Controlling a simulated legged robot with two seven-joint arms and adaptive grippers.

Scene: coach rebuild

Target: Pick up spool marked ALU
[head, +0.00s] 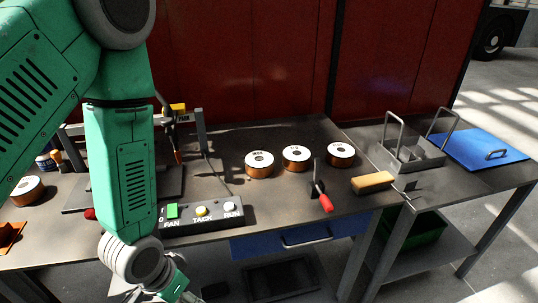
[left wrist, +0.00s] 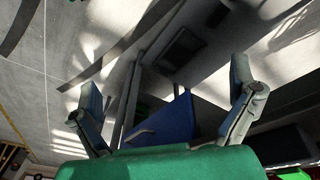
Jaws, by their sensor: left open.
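Three copper-coloured spools with white tops stand in a row on the dark bench: a left one (head: 259,164), a middle one (head: 297,158) and a right one (head: 341,154). A further spool (head: 29,189) stands at the far left of the bench. The marks on their tops are too small to read, so I cannot tell which is ALU. My left gripper (head: 177,291) hangs in front of the bench's front edge, below and left of the row. In the left wrist view its fingers (left wrist: 163,85) are spread apart with nothing between them. My right gripper is not in view.
A red-handled tool (head: 323,198) and a yellow-brown block (head: 373,182) lie before the spools. A grey caddy (head: 411,156) and blue lid (head: 481,148) are right. A blue drawer (head: 285,240) hangs below.

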